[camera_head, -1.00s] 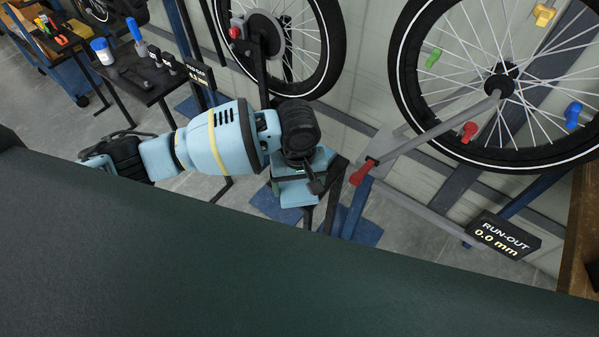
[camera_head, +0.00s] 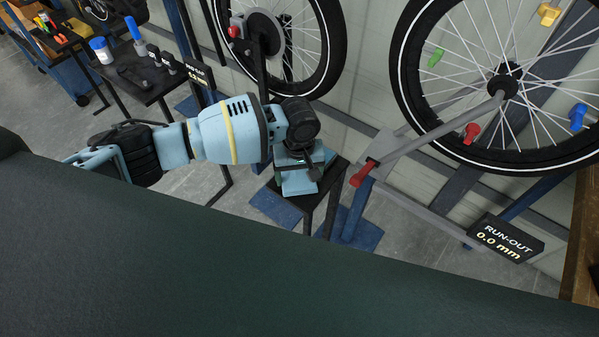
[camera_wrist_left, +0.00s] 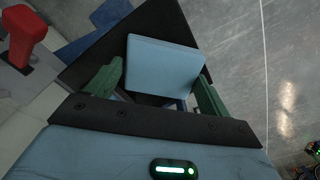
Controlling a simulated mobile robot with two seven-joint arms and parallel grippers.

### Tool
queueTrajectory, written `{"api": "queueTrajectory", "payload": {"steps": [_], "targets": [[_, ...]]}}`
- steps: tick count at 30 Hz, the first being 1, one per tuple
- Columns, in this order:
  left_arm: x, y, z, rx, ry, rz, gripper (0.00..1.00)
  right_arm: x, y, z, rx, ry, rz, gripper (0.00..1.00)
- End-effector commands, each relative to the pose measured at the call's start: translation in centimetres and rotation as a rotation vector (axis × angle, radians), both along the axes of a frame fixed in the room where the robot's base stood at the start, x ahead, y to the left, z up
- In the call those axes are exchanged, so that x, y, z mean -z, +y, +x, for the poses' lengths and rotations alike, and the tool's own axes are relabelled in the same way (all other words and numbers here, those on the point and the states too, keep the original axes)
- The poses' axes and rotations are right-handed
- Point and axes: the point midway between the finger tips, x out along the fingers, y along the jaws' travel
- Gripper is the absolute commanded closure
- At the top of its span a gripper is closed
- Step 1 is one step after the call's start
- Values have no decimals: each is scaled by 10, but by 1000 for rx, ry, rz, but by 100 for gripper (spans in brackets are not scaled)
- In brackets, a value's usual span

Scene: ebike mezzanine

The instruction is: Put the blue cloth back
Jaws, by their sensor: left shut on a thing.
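The blue cloth (camera_wrist_left: 165,65) shows in the left wrist view as a flat, light-blue folded block between the green fingers of my left gripper (camera_wrist_left: 158,88). The gripper is shut on it. Behind the cloth is the black top of a small stand (camera_wrist_left: 95,55); I cannot tell whether the cloth touches it. In the head view my left gripper (camera_head: 298,178) points down over the black-topped stand (camera_head: 335,178). There the cloth is hard to tell from the light-blue gripper. My right gripper is not in view.
A bicycle wheel (camera_head: 401,93) in a truing stand with a red handle (camera_head: 362,173) is close on the right. Another wheel (camera_head: 329,52) is behind. A run-out display (camera_head: 506,238) is at lower right. A black side table (camera_head: 135,82) with tools is at upper left.

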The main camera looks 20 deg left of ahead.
Motion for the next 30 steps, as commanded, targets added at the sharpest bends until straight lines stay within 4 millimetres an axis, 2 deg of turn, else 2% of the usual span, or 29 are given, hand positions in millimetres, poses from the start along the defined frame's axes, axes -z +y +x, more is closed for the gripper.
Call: {"api": "queueTrajectory", "payload": {"steps": [9, 10, 14, 23, 26, 30], "targets": [[1, 0, 0, 0, -3, -1, 37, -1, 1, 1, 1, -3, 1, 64], [1, 0, 0, 0, -3, -1, 16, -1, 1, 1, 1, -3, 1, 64], [1, 0, 0, 0, -3, -1, 0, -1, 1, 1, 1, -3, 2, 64], [-3, 0, 1, 0, -4, -1, 0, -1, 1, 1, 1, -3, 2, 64], [-14, 0, 1, 0, -6, -3, 0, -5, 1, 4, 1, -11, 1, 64], [-40, 0, 2, 0, -10, -2, 0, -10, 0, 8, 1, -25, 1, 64]]}}
